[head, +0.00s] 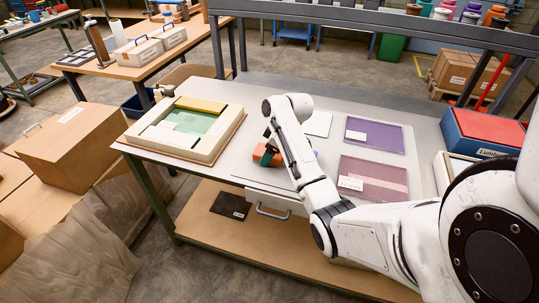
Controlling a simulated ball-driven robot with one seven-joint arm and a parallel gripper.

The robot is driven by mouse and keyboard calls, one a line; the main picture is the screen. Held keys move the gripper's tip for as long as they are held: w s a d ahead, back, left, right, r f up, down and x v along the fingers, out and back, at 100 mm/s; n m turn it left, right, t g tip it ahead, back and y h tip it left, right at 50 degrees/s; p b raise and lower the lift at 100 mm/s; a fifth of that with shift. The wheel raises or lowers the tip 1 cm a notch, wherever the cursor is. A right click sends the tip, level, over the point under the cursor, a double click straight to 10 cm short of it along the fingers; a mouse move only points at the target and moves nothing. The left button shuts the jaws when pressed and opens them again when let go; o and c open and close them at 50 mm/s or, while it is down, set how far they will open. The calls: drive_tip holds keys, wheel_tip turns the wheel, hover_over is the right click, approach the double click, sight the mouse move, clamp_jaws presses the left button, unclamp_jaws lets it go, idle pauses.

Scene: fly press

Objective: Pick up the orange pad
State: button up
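An orange patch, probably the orange pad (267,155), shows on the grey worktop beside my forearm. A small orange bit also shows on the other side of the arm. My arm hides most of this spot. My gripper (268,158) points down here, mostly behind the arm link. Its fingers are hidden or too small to make out, and I cannot tell whether they touch the orange thing. A small teal-green bit shows at the same place.
A purple pad (374,135), a mauve pad (373,178) and a pale pad (318,123) lie on the worktop. A cream frame (178,150) with a green panel stands left. A red-and-blue box (482,132) stands right. A rail runs behind. Cardboard boxes (75,145) stand left of the table.

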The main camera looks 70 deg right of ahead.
drive_tip(key=shift+c, duration=1.1)
drive_tip(key=shift+r, duration=0.5)
wheel_tip(320, 180, up, 2)
drive_tip(key=shift+r+b, duration=0.2)
drive_tip(key=shift+b, duration=0.2)
drive_tip(key=s+a+r, duration=0.1)
drive_tip(key=r, duration=0.1)
drive_tip(key=s+a+r, duration=0.1)
drive_tip(key=s+r, duration=0.1)
drive_tip(key=s+r+p, duration=0.1)
drive_tip(key=s+r, duration=0.1)
drive_tip(key=shift+a+r, duration=0.35)
drive_tip(key=shift+a, duration=0.05)
drive_tip(key=s+a+r+p, duration=0.3)
drive_tip(key=s+a+p, duration=0.1)
drive_tip(key=s+p, duration=0.3)
drive_tip(key=shift+p, duration=0.3)
drive_tip(key=shift+s, duration=0.1)
drive_tip(key=o, duration=0.7)
drive_tip(key=shift+c, duration=0.2)
drive_tip(key=c, duration=0.4)
